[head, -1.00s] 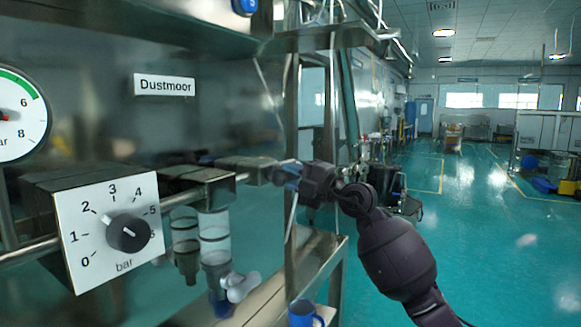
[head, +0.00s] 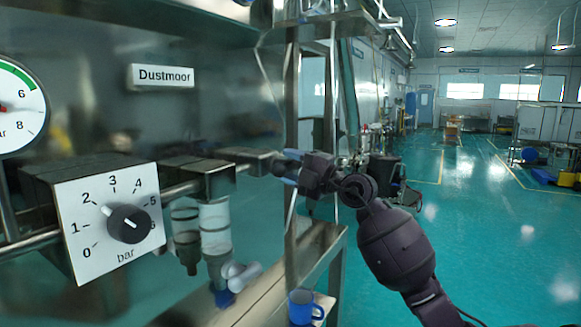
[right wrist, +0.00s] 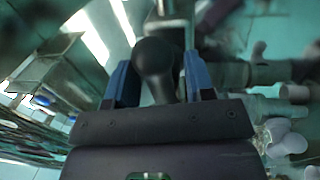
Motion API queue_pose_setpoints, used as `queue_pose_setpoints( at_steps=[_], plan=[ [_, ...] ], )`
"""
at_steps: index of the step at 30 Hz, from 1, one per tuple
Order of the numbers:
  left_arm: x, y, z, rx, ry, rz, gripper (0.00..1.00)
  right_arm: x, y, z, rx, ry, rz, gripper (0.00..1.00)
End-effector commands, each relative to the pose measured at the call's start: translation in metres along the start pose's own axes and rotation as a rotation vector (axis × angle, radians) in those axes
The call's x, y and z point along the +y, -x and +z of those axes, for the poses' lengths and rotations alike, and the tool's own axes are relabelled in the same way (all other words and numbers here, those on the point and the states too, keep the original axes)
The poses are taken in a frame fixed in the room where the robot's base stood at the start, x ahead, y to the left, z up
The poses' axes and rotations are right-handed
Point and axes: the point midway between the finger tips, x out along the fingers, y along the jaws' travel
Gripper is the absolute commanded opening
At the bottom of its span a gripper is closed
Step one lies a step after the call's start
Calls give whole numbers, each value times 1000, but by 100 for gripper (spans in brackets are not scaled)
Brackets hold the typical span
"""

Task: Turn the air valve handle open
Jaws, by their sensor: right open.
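A dark, round-ended handle (right wrist: 155,62) shows in the right wrist view, on a metal fitting; I take it to be the air valve handle. My right gripper (right wrist: 159,82) is open, its two blue fingers on either side of the handle. A gap shows at the left finger; I cannot tell whether the right finger touches it. In the head view, my right gripper (head: 286,167) is at the right end of the pipe assembly, and the handle is hidden there. My left gripper is not in view.
A regulator dial (head: 128,224) marked in bar and a round gauge (head: 20,110) are at the left. Clear filter bowls (head: 214,230) hang below the pipe. A blue mug (head: 304,308) stands on the lower shelf. Open floor (head: 480,250) lies to the right.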

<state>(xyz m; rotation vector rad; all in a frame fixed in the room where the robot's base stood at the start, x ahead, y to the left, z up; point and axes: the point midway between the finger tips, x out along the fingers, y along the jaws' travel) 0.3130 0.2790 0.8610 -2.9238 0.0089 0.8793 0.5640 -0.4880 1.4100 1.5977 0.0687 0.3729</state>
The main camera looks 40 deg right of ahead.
Motion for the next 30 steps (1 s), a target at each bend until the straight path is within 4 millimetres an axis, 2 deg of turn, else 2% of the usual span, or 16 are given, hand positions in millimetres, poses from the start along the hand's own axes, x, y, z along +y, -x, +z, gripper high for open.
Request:
queue_pose_setpoints(
  at_steps=[5, 18, 24, 30],
  plan=[
    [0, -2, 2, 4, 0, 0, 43, -1, 15, 0, -1, 2, 0, 49],
    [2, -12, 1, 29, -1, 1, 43, -2, 90, 0, -1, 0, -2, 49],
    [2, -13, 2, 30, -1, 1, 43, -1, 105, 0, -1, -1, -1, 49],
    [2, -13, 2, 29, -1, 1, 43, 0, 108, 0, 0, -1, 0, 49]
  ],
)
